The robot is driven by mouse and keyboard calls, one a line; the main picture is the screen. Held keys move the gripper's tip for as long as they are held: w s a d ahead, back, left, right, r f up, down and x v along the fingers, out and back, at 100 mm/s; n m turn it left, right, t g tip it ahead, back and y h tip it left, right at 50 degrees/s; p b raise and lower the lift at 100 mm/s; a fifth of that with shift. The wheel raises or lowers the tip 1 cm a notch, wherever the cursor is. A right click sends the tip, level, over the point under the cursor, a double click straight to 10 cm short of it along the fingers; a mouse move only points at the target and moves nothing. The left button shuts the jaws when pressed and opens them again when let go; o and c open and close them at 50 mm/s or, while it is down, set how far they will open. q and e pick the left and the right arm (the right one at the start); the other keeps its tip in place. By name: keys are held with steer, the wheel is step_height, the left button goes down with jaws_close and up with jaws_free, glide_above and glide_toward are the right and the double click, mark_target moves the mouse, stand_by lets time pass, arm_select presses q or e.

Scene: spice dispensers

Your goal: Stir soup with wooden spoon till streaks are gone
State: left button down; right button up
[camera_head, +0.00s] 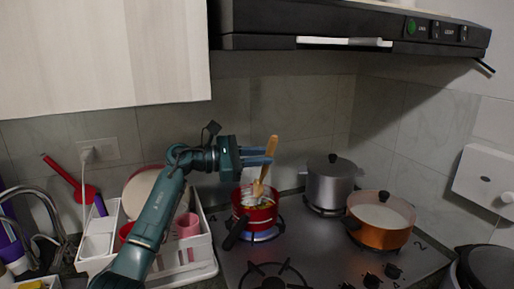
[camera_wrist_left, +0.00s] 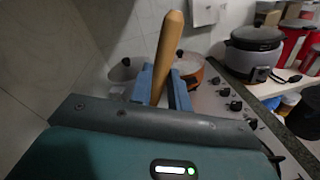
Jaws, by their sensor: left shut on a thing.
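The wooden spoon (camera_head: 266,165) stands tilted, its lower end in the red pot (camera_head: 254,218) on the stove's left burner. Pale streaks and yellowish bits show in the soup (camera_head: 258,199) around it. My left gripper (camera_head: 270,156) reaches in from the left above the pot and is shut on the spoon's handle. In the left wrist view the spoon handle (camera_wrist_left: 167,50) rises between the fingers. The spoon's lower end is hidden there. My right gripper is not in view.
A lidded silver pot (camera_head: 330,184) and an orange pot (camera_head: 380,222) stand right of the red pot. A white dish rack (camera_head: 205,262) with dishes is at the left, under my arm. The range hood (camera_head: 350,30) hangs above. An empty burner (camera_head: 273,279) is in front.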

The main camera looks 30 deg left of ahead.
arm_select(q)
steer(key=w+a+f+b, duration=0.2)
steer(key=a+f+b, duration=0.1)
steer(key=f+b, duration=0.5)
steer(key=shift+w+b, duration=0.35)
steer(key=shift+b, duration=0.1)
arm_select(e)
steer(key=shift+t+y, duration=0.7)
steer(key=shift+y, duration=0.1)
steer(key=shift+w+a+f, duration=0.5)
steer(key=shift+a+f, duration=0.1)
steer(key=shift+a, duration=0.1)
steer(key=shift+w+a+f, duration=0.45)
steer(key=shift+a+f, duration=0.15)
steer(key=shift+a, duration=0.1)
